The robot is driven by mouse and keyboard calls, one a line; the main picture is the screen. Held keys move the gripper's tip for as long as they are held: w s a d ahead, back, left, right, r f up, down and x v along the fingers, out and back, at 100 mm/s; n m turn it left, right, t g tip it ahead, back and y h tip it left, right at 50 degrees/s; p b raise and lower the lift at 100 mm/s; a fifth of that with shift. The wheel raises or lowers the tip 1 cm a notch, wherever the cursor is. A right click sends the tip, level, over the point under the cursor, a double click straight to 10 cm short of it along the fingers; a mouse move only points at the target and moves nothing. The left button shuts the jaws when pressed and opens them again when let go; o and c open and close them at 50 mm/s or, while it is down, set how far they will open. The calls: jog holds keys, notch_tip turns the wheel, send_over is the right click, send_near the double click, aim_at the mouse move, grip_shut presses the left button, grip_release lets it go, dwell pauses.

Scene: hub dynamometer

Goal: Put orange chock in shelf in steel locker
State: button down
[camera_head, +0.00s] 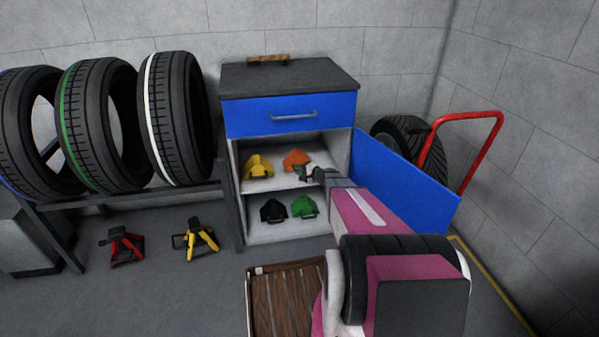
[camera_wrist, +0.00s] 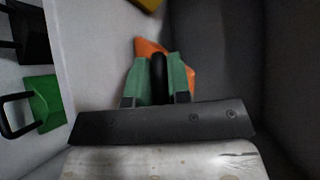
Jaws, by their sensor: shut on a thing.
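The steel locker (camera_head: 232,160) has a blue drawer front and an open lower compartment split by a shelf (camera_head: 270,186). The orange chock (camera_head: 297,158) is on or just over the upper shelf, right of the yellow chock. My gripper (camera_head: 303,172) reaches into the upper level. In the wrist view, my gripper (camera_wrist: 159,78) has its green fingers shut on the black handle of the orange chock (camera_wrist: 148,48). The fingers hide part of the chock. I cannot tell whether its base touches the shelf.
A yellow chock (camera_head: 258,166) shares the upper level. A black chock (camera_head: 273,210) and a green chock (camera_head: 304,207) sit below. The blue door (camera_head: 400,180) stands open at right, close to my arm. A slatted wooden crate or pallet (camera_head: 285,300) is in front.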

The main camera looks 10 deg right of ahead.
jog(key=c, duration=1.1)
grip_release()
jog(key=shift+f, duration=0.2)
jog(key=v, duration=1.2)
jog(key=s+a+r+n+g+h, duration=0.35)
jog(key=s+a+n+g, duration=0.45)
jog(key=s+a, duration=0.55)
jog(key=s+r+n+g+h, duration=0.1)
jog(key=s+h, duration=0.1)
jog(key=s, duration=0.2)
jog(key=s+r+g+h, duration=0.1)
jog(key=s+r+h, duration=0.1)
jog(key=s+h, duration=0.1)
jog(key=s+r+n+g+h, duration=0.1)
jog(key=s+r+h, duration=0.1)
jog(key=s, duration=0.3)
jog(key=shift+s+d+r+n+g+h, duration=0.25)
jog(key=shift+s+d+n+g+h, duration=0.05)
jog(key=shift+d+h, duration=0.1)
